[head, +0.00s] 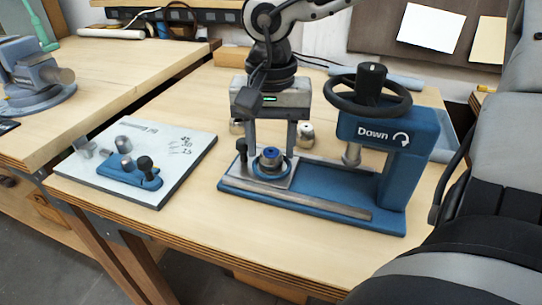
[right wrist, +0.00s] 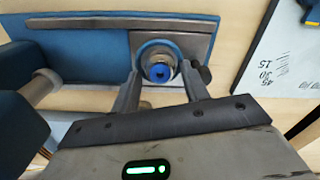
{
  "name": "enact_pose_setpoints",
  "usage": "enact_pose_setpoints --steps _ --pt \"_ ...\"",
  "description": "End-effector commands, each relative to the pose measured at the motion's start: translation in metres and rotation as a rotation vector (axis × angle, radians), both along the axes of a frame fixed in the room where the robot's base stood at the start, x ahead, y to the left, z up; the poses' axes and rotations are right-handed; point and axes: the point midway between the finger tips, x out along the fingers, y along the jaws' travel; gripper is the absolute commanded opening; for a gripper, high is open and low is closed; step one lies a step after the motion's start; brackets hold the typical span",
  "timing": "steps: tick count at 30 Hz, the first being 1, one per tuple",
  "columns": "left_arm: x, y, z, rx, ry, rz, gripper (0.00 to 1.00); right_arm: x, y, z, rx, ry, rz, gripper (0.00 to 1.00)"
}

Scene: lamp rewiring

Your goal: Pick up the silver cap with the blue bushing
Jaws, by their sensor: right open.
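The silver cap with the blue bushing (head: 269,155) sits upright in the round seat on the base of the blue press (head: 400,160). The bushing is a blue ring in the cap's top with a dark hole, and the cap also shows in the right wrist view (right wrist: 160,70). My right gripper (head: 271,148) points down just above and behind the cap, fingers apart. In the right wrist view the open fingers (right wrist: 163,84) reach toward the cap from either side, with nothing held. My left gripper is out of view.
Other silver caps (head: 306,134) stand on the table behind my right gripper. A black knob (head: 241,148) stands left of the seat. The press has a black handwheel (head: 367,95). A white board (head: 150,160) with a blue fixture lies at left, with bare table between.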

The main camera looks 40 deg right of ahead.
Motion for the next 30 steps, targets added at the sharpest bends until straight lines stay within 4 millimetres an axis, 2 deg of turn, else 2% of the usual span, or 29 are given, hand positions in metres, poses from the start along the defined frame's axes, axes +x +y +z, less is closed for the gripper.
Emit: enact_pose_setpoints --steps 5,6,9,12,19,20,23,30 --pt "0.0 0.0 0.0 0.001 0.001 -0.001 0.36 0.0 0.0 0.0 0.0 0.0 0.0 0.45" --pt "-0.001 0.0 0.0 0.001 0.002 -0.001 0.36 0.0 0.0 0.0 0.0 0.0 0.0 0.4" --pt "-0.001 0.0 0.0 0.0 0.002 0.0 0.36 0.0 0.0 0.0 0.0 0.0 0.0 0.12" --pt "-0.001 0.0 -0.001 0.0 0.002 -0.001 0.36 0.0 0.0 0.0 0.0 0.0 0.0 0.05" --pt "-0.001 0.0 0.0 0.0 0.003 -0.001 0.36 0.0 0.0 0.003 0.0 -0.001 0.0 0.04" --pt "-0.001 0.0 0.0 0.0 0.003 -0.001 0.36 0.0 0.0 0.006 0.0 -0.001 0.0 0.0" --pt "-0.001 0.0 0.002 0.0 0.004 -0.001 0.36 0.001 0.0 0.02 0.001 -0.004 -0.001 0.0" --pt "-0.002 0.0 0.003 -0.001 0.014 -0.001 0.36 0.001 0.0 0.07 0.0 -0.006 -0.001 0.0"
